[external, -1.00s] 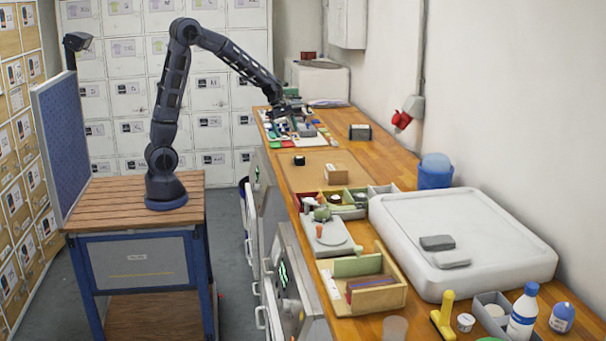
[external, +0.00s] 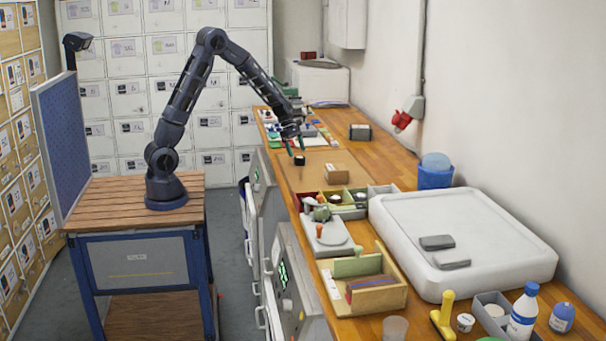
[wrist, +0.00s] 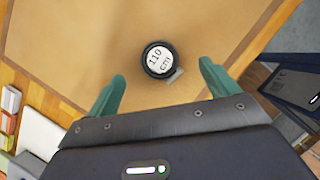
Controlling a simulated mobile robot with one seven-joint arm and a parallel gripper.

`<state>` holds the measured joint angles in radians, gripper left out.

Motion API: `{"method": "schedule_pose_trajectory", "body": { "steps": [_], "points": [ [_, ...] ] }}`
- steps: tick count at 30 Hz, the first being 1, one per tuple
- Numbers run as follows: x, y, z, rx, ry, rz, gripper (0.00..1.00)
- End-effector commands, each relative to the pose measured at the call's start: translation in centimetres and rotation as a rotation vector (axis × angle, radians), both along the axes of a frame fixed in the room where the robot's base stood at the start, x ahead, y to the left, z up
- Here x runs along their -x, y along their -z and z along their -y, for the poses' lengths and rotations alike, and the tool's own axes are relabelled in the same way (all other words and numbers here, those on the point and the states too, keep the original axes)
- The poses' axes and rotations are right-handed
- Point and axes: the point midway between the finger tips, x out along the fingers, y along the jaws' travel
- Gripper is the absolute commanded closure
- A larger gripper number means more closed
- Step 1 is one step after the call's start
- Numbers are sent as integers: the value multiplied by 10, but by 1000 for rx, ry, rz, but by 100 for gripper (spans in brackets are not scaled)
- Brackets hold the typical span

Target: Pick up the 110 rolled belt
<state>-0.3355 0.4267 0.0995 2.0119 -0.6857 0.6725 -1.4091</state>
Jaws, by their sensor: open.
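The 110 rolled belt (wrist: 158,60) is a small black roll with a white top label reading "110 cm". It lies on a tan mat (wrist: 90,35) in the wrist view. In the external view the belt (external: 299,160) is a small dark roll near the mat's far left part. My gripper (wrist: 160,85) is open, its two green fingers apart, with the belt just beyond and between the fingertips. In the external view my gripper (external: 295,147) hangs just above the belt, fingers pointing down and apart from it. Nothing is held.
Small containers (external: 345,199) are close in front. A dark case (external: 360,132) lies to the right at the back. Several coloured items (external: 272,128) lie behind my gripper. The bench's left edge is close.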

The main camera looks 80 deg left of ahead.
Motion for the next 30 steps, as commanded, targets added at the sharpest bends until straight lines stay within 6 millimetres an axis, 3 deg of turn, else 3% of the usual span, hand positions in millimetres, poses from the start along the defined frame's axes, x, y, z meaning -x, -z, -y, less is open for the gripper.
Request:
{"method": "schedule_pose_trajectory", "body": {
  "steps": [13,20,21,28,30],
  "points": [
    [-15,43,16,1,-1,-1,13],
    [-16,46,17,-1,0,1,13],
    [-16,46,17,-1,0,1,15],
    [-16,45,17,-1,0,1,61],
    [-16,45,17,-1,0,1,65]
  ]
}}
